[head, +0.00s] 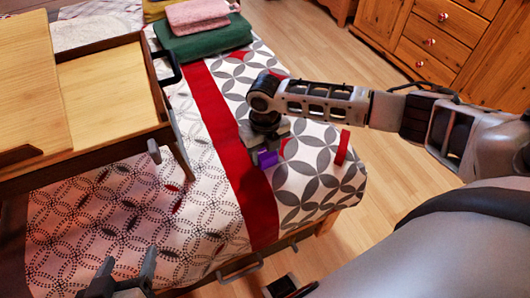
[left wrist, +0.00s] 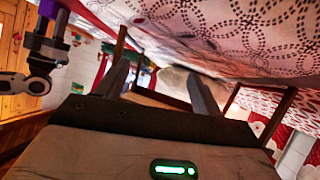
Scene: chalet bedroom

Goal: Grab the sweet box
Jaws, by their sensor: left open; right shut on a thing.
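My right gripper (head: 262,140) points down over the bed and is shut on a small purple thing (head: 267,159), which could be the sweet box; its shape is mostly hidden by the fingers. The purple thing (left wrist: 48,8) also shows at the top left of the left wrist view, by my right gripper (left wrist: 42,48). I cannot tell whether it touches the bed. My left gripper (head: 127,268) is open and empty over the near left part of the bed. Its two fingers also show apart in the left wrist view (left wrist: 158,88).
The bed (head: 120,215) has a patterned cover with a red stripe. A red upright thing (head: 342,148) stands near its right edge. A wooden bed table (head: 105,95) fills the upper left. Folded towels (head: 205,40) lie at the back. A wooden dresser (head: 430,40) stands beyond open floor.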

